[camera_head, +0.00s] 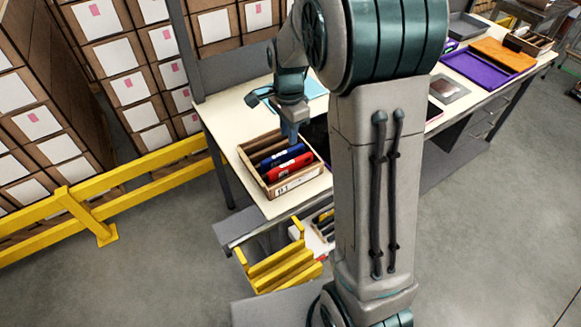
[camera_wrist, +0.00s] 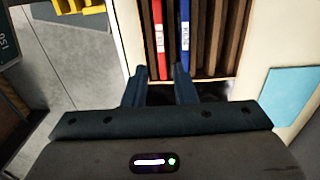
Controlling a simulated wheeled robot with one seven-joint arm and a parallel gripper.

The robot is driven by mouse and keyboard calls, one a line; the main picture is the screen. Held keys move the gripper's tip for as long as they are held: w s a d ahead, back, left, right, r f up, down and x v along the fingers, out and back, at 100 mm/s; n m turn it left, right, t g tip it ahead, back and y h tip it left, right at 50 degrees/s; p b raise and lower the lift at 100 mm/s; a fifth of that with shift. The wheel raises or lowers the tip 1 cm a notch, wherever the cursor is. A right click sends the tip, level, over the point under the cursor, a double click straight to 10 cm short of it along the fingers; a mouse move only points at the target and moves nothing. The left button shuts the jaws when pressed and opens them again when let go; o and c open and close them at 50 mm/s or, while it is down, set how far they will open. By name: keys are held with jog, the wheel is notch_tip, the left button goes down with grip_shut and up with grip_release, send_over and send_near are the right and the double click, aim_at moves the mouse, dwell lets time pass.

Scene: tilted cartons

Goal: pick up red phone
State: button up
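The red phone (camera_head: 290,167) is a slim red item in the wooden box (camera_head: 295,185) at the near end of the table, beside a blue one (camera_head: 282,155). In the wrist view the red phone (camera_wrist: 159,38) stands on its narrow edge, with the blue item (camera_wrist: 185,38) to its right. My gripper (camera_head: 292,138) is over the box. In the wrist view my gripper (camera_wrist: 160,72) is open, its fingers on either side of the red phone's near end in the picture. I see no contact; the height gap cannot be told.
Dark wooden dividers (camera_wrist: 215,38) fill the box to the right of the blue item. A light blue sheet (camera_wrist: 292,92) lies on the table. A yellow rail (camera_head: 130,180) runs on the left. An orange item (camera_head: 500,53) and purple tray (camera_head: 470,70) lie farther along the table.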

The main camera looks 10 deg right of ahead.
send_over(291, 162)
jog(key=f, duration=0.6)
jog(key=shift+s+a+f, duration=0.1)
jog(key=shift+a, duration=0.2)
jog(key=shift+d+f+p, duration=0.15)
jog(key=shift+f+p, duration=0.3)
jog(key=shift+f, duration=0.9)
jog(key=shift+d+f+p, duration=0.1)
jog(key=shift+f+p, duration=0.3)
jog(key=shift+f, duration=0.9)
grip_shut()
